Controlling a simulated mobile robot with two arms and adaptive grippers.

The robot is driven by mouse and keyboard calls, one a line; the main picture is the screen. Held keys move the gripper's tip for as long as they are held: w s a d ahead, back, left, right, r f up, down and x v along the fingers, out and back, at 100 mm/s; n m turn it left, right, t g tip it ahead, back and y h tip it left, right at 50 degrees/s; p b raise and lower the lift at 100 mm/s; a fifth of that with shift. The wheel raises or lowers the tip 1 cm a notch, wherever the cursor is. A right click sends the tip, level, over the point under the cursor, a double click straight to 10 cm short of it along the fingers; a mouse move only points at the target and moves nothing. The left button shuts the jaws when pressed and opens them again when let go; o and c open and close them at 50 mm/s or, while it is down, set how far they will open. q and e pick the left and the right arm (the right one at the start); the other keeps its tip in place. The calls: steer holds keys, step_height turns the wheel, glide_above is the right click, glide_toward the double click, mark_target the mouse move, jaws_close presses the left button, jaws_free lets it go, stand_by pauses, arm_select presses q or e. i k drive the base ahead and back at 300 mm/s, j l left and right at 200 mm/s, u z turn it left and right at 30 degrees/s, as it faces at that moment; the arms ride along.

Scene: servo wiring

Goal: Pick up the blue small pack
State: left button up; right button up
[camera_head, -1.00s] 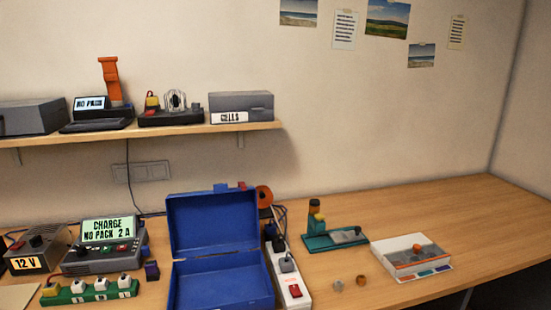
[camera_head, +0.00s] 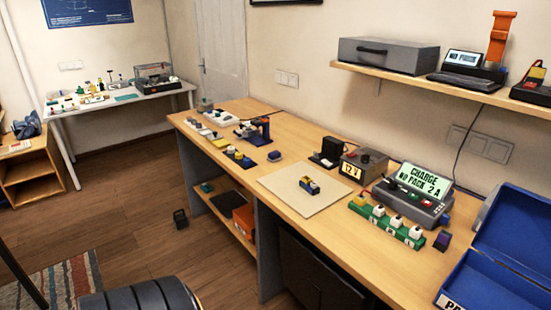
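I cannot tell for certain which object is the blue small pack. A small blue-and-yellow item (camera_head: 309,185) lies on the pale square mat (camera_head: 285,193) in the middle of the workbench. A small dark blue block (camera_head: 274,156) sits on the bench behind the mat. A dark purple-blue block (camera_head: 442,240) stands beside the green strip (camera_head: 385,222) with white and yellow plugs. Neither of my grippers is in view.
The charger (camera_head: 415,190) reads "CHARGE NO PACK 2 A". A 12 V box (camera_head: 363,165) stands left of it, and an open blue case (camera_head: 505,250) stands at right. A white table (camera_head: 120,100) is at the back left. Wooden floor (camera_head: 140,205) lies left of the bench.

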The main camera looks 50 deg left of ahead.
mark_target(305, 183)
steer(key=u, duration=1.5)
